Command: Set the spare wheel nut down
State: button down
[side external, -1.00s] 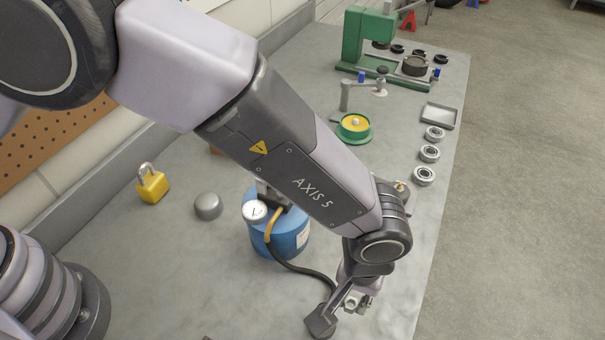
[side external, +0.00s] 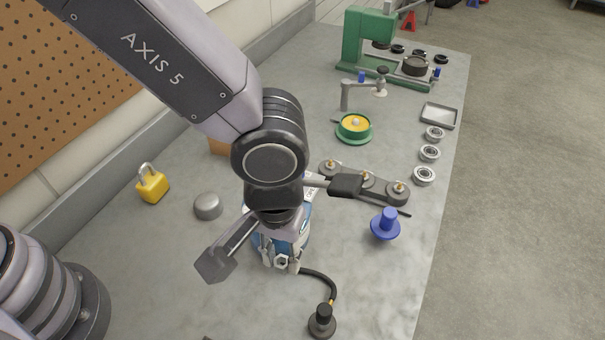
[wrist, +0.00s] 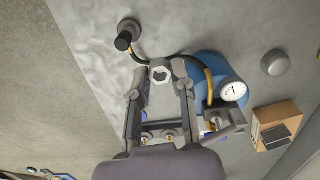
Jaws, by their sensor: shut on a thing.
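The spare wheel nut (side external: 283,262) is a small silver hex nut with a dark hole. My gripper (side external: 280,264) is shut on it, pointing down in front of the blue tank (side external: 303,240). In the wrist view the nut (wrist: 161,75) sits between the fingertips of my gripper (wrist: 161,80), beside the tank (wrist: 217,70). The nut appears to be held above the bench, but its exact height cannot be told. My arm and gripper hide much of the tank in the side view.
A black hose runs from the tank to a dark fitting (side external: 322,322). A blue flanged knob (side external: 386,224) and a holder with brass studs (side external: 398,190) stand to the right. A metal tray (side external: 440,115) lies farther back. A yellow padlock (side external: 152,185) and grey dome (side external: 208,206) are left.

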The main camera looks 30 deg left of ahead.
jog(key=w+a+n, duration=0.5)
jog(key=a, duration=0.6)
jog(key=w+a+n, duration=0.4)
jog(key=w+a, duration=0.1)
jog(key=a, duration=0.7)
jog(key=s+a+n, duration=0.4)
jog(key=a+n, duration=0.4)
jog(key=a, duration=0.7)
jog(key=w+f, duration=0.2)
jog(key=f, duration=0.1)
jog(key=w+f, duration=0.2)
jog(key=w, duration=0.1)
jog(key=w+a+f, duration=0.1)
jog(key=w+f, duration=0.1)
jog(key=f, duration=0.1)
jog(key=shift+w+a+f, duration=0.1)
jog(key=shift+w+f, duration=0.15)
jog(key=shift+f, duration=0.1)
send_over(181, 169)
jog(key=s, duration=0.1)
notch_tip(181, 169, down, 5)
jog(key=shift+f, duration=0.1)
jog(key=shift+w+f, duration=0.4)
jog(key=shift+f, duration=1.65)
jog(key=shift+f, duration=0.1)
